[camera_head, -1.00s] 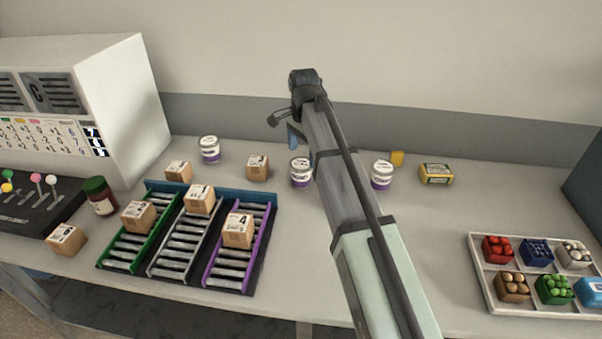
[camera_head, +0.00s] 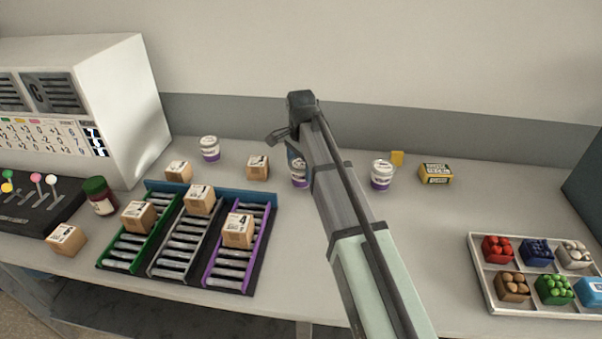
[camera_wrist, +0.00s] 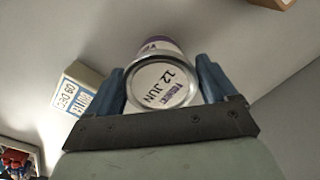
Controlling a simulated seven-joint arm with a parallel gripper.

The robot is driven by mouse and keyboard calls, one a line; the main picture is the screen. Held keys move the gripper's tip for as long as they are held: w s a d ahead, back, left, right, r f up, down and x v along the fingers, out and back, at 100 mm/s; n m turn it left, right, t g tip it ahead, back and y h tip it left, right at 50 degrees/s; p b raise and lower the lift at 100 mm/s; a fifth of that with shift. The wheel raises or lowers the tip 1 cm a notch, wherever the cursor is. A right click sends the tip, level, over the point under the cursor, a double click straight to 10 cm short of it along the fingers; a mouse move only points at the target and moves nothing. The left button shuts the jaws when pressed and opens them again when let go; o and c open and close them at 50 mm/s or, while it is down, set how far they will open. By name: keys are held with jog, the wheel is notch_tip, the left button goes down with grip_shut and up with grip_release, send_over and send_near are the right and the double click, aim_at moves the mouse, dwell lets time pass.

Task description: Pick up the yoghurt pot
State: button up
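Three white yoghurt pots with purple bands stand on the table in the head view: one at the left (camera_head: 209,149), one in the middle (camera_head: 299,177) and one at the right (camera_head: 381,175). My gripper (camera_wrist: 163,84) has its two blue fingers on either side of a pot (camera_wrist: 163,86). The lid faces the wrist camera and reads "12 JUN". The fingers look slightly apart from the lid; I cannot see clear contact. In the head view my wrist and arm partly hide the middle pot and most of the gripper.
A produce tray (camera_head: 480,272) lies at the front right.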

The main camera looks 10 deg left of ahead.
jog(key=c, duration=0.8)
jog(key=shift+o, duration=0.2)
